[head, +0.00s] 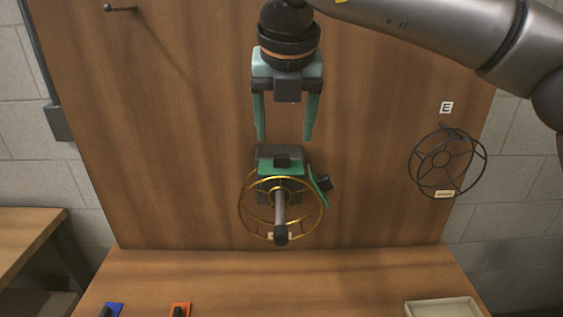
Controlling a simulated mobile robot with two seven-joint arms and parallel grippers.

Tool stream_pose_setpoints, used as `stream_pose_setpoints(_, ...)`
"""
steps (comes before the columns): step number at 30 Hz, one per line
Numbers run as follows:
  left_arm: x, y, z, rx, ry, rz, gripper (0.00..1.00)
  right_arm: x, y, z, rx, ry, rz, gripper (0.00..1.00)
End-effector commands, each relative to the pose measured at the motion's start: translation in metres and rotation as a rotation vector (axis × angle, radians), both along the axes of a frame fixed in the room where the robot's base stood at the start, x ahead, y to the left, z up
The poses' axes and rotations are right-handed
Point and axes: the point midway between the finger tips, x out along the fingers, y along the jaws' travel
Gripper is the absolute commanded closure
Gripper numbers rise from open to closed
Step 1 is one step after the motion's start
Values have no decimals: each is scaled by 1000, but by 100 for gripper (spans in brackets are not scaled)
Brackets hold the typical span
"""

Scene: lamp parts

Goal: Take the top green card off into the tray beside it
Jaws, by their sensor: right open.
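A green card (265,168) with a dark knob sits at a dark holder in the middle of the upright wooden board. A gold wire wheel (241,209) on a grey peg is in front and hides the lower part of the holder. My right gripper (285,137) points down just above the holder, open and empty, its two teal fingers apart. A pale tray (442,308) is at the lower right, cut by the frame edge. My left gripper is not in view.
A black wire wheel (447,162) hangs at the right under an "E" label (446,107). A small hook (120,8) is at the upper left. The middle of the table is clear.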

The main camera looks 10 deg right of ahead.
Motion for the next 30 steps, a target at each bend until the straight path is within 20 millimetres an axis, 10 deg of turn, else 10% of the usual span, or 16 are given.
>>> stream_pose_setpoints(23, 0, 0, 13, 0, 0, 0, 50, 21, 0, -56, 3, 0, 1, 28)
stream_pose_setpoints(30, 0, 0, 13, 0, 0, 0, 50, 21, 0, -56, 3, 0, 2, 53)
